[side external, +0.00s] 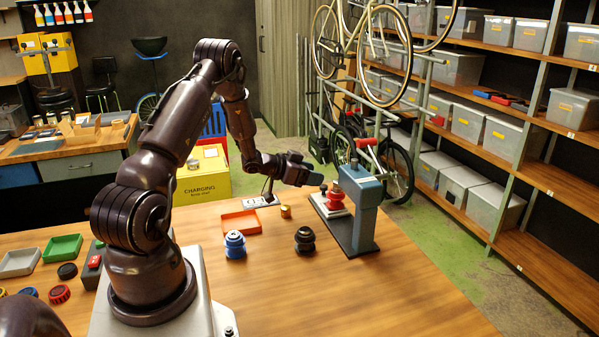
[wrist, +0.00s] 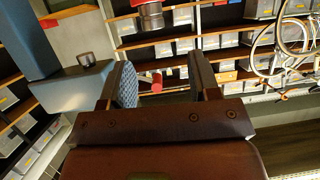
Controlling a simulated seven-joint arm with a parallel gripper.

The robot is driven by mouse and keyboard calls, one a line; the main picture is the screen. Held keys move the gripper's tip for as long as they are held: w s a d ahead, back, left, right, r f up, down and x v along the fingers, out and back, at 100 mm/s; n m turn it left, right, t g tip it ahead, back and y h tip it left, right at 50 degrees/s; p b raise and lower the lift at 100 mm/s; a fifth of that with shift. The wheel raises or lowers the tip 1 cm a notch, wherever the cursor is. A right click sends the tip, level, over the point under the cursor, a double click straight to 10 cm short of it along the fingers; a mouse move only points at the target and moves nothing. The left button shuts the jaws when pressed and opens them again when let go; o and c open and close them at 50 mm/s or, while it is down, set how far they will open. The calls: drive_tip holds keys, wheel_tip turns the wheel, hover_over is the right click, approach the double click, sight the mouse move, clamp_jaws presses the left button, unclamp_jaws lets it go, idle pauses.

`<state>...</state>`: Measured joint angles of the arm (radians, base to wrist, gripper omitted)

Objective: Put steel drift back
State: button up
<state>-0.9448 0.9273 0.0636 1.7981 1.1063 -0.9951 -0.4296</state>
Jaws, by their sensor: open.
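My gripper (side external: 312,178) is at the upper left of the blue-grey press (side external: 364,205), above the table. Its fingers also show in the wrist view (wrist: 160,88), spread apart, with no object clearly held between them. A red stacked piece (side external: 335,199) sits on the press base, below and to the right of my gripper. A silver and dark red cylinder shows at the top edge of the wrist view (wrist: 151,15). The press head with a dark knob (wrist: 87,60) is at the left there. I cannot clearly identify the steel drift in either view.
An orange tray (side external: 241,222) and a small brass cup (side external: 286,211) are left of the press. A blue part (side external: 235,244) and a black part (side external: 305,239) stand in front. The table's front right is clear. Shelves with bins (side external: 470,135) stand behind.

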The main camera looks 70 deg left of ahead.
drive_tip(key=d+r+g+y, duration=0.2)
drive_tip(key=d+r, duration=0.4)
drive_tip(key=r, duration=0.4)
drive_tip(key=d+r+g+y, duration=0.1)
drive_tip(key=d+r+y, duration=0.1)
drive_tip(key=d+r, duration=0.65)
drive_tip(key=s+d+r+g+h, duration=0.1)
drive_tip(key=s+d+r, duration=0.4)
drive_tip(key=d, duration=0.5)
drive_tip(key=s+g, duration=0.1)
drive_tip(key=s, duration=0.1)
drive_tip(key=shift+s+d+r+n+h, duration=0.2)
drive_tip(key=shift+s+d+n+h, duration=0.1)
drive_tip(key=shift+s+d+n, duration=0.1)
drive_tip(key=shift+o, duration=0.4)
drive_tip(key=s+d+m+g+h, duration=0.1)
drive_tip(key=s+d+g+h, duration=0.1)
drive_tip(key=s+d, duration=0.7)
drive_tip(key=shift+s+d+f+m+g+h, duration=0.35)
drive_tip(key=shift+s+f+g+h, duration=0.1)
drive_tip(key=shift+s+h, duration=0.25)
drive_tip(key=shift+a, duration=0.1)
